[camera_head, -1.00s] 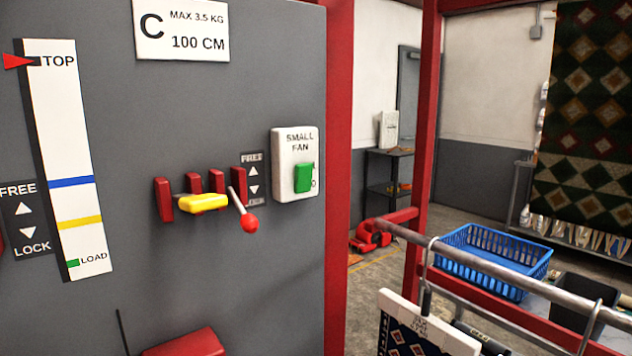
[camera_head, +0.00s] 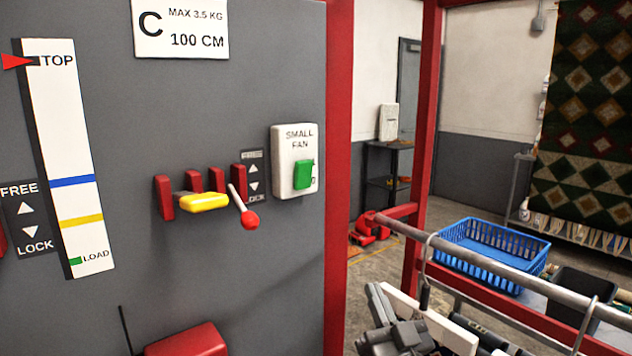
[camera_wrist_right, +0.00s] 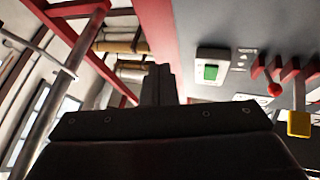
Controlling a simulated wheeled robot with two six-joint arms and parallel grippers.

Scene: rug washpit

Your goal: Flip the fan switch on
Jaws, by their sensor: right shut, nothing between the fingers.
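The fan switch is a green rocker (camera_head: 303,174) on a white plate (camera_head: 294,147) marked SMALL FAN, mounted on the grey panel (camera_head: 270,270) near its right edge. I cannot tell for sure which way the rocker is set. The wrist view shows the green rocker (camera_wrist_right: 211,73) to the right of my fingers. My right gripper (camera_head: 380,300) is at the bottom of the head view, below and right of the switch and apart from it. Its fingers (camera_wrist_right: 157,84) are shut and empty. My left gripper is not in view.
Left of the switch are a red-knobbed lever (camera_head: 249,219), a yellow handle (camera_head: 204,201) and red guards (camera_head: 164,198). A red post (camera_head: 338,160) borders the panel. A grey rail (camera_head: 500,264) with hooks crosses the lower right, before a blue basket (camera_head: 490,252).

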